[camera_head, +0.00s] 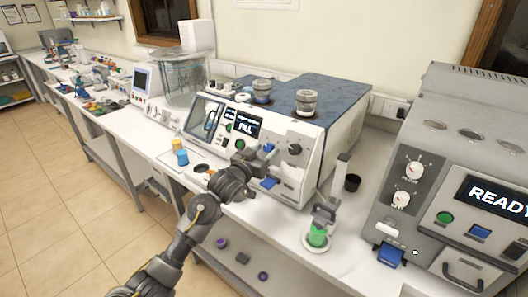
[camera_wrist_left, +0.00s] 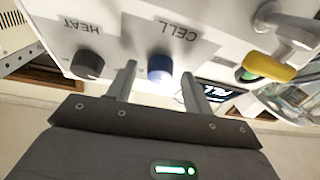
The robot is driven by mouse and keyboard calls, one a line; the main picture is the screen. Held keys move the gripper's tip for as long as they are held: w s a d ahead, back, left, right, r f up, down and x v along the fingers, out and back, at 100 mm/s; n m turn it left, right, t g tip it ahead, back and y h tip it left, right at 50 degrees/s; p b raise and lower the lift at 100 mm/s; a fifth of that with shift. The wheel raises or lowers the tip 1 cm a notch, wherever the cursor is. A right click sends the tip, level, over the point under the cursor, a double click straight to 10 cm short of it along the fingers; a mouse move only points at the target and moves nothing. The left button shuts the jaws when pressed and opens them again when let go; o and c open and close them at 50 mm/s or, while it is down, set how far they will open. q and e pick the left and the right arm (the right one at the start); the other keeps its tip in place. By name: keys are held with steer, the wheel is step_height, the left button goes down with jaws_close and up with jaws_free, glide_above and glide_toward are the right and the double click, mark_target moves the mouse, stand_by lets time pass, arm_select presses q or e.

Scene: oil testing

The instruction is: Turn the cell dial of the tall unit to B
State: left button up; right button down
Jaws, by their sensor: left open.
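The white unit with a dark blue top (camera_head: 330,95) stands mid-bench, its screen reading FILL. Its blue cell dial (camera_wrist_left: 160,67) sits under the label CELL in the left wrist view, which shows the panel upside down. My left gripper (camera_head: 262,158) is at this unit's front panel. In the wrist view my left gripper (camera_wrist_left: 159,80) is open, with one finger to each side of the blue dial and visible gaps between. The dial's pointer and its setting cannot be made out. In the head view the arm partly hides the panel. My right gripper is not in view.
A dark heat dial (camera_head: 295,149) is beside the cell dial. A grey unit reading READY (camera_head: 490,195) stands at the right. A green cup (camera_head: 317,235) is on a small stand between them. Yellow and blue cups (camera_head: 181,157) stand left of the arm.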

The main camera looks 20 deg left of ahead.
arm_select(q)
steer(key=c, duration=1)
steer(key=shift+o, duration=0.2)
